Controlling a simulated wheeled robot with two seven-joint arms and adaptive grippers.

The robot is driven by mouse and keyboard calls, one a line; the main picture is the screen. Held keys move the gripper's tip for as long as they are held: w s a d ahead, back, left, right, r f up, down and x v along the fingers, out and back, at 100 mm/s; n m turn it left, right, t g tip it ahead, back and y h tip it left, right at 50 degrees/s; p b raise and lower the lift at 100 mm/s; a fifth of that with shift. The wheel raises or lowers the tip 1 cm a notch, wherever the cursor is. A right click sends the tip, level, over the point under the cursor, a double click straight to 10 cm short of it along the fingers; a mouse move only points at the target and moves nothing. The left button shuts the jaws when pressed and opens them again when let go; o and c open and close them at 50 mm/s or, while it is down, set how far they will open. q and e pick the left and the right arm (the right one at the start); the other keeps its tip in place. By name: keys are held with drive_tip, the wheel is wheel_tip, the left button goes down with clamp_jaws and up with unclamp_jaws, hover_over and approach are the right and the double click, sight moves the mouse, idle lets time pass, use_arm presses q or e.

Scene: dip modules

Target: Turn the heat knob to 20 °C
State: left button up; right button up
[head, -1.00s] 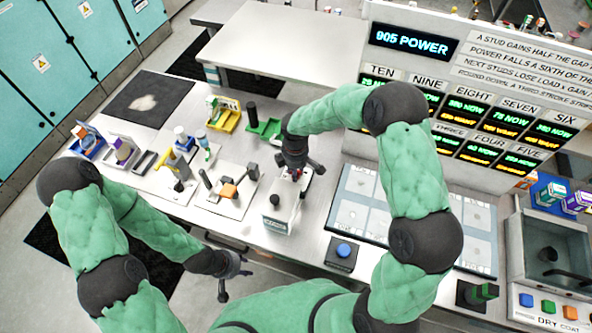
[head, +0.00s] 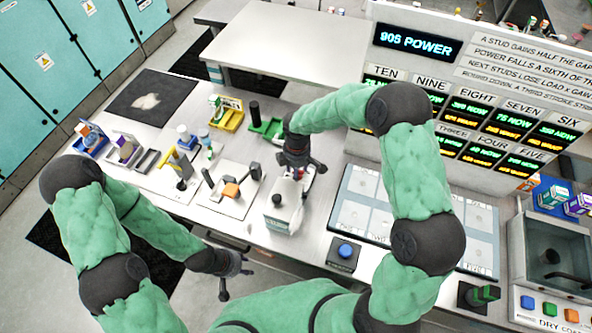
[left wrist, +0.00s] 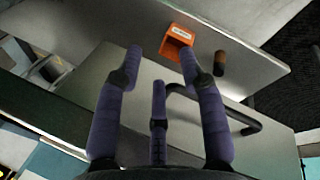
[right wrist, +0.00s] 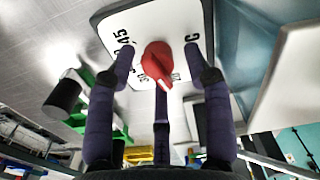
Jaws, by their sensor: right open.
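The heat knob (right wrist: 158,62) is red with a pale pointer tip, on a white dial plate (right wrist: 185,22) with black numbers in the right wrist view. My right gripper (right wrist: 159,52) is open, with its fingers on either side of the knob; I cannot tell whether they touch it. In the head view my right gripper (head: 302,168) is over the top of a white boxy unit (head: 282,213) and hides most of the dial. My left gripper (head: 233,275) hangs empty in front of the table edge. Its fingers (left wrist: 161,60) are spread apart in the left wrist view.
A board with an orange block (head: 231,190) lies left of the unit. A blue button box (head: 344,250) and a sheet with several panels (head: 365,205) lie to its right. Yellow (head: 228,118) and green (head: 268,128) trays stand behind. The display wall (head: 470,110) rises at the back right.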

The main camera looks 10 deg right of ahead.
wheel_tip(320, 180, up, 12)
drive_tip(key=shift+f, duration=0.15)
drive_tip(key=shift+a+f, duration=0.1)
drive_tip(key=shift+a, duration=0.05)
idle(0.6)
